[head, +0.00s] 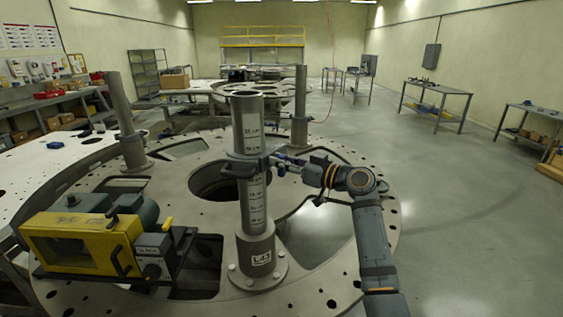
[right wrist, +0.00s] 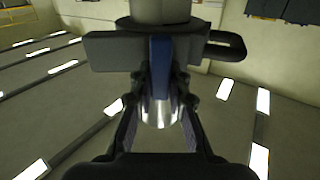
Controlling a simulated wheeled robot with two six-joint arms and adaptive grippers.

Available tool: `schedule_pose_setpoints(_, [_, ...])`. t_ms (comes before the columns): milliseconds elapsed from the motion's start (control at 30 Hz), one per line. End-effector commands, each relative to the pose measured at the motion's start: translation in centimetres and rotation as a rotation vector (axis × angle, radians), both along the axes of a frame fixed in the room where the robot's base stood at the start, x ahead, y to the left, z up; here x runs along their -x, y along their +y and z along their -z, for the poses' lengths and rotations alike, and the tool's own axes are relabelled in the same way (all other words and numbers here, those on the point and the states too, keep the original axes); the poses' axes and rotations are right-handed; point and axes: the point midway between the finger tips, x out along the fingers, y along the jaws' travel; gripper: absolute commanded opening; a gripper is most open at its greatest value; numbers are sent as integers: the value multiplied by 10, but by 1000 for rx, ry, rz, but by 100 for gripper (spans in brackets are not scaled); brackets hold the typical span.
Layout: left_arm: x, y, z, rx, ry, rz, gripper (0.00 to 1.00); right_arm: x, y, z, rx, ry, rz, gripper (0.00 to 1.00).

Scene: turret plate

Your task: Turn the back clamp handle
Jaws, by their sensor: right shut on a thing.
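A grey clamp (head: 243,164) sits around the upright, scale-marked post (head: 252,135) that stands nearest me on the round plate. My right gripper (head: 281,163) reaches in from the right at the clamp's height. In the right wrist view the gripper (right wrist: 161,88) is shut on a blue handle (right wrist: 160,58), which lies between its fingers in front of the dark clamp body (right wrist: 112,50). A loop-shaped bar (right wrist: 228,46) sticks out of the clamp beside it. The handle's angle is hard to read in the head view. My left gripper is out of view.
The round plate (head: 211,305) has large cut-outs and a central hole. A yellow machine (head: 75,243) with a green motor stands at its left. Two more posts stand behind, at left (head: 122,115) and right (head: 300,100). The floor right of the plate is clear.

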Motion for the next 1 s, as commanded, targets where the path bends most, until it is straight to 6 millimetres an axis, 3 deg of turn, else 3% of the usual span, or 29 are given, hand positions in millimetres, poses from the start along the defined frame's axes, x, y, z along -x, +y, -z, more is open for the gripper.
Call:
schedule_pose_setpoints(267, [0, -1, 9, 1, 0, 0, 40, -2, -1, 2, -70, 106, 0, 0])
schedule_pose_setpoints(633, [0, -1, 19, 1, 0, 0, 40, -6, -4, 3, -259, 385, 0, 0])
schedule_pose_setpoints(1000, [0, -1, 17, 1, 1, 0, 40, -10, -7, 5, -455, 678, 1, 0])
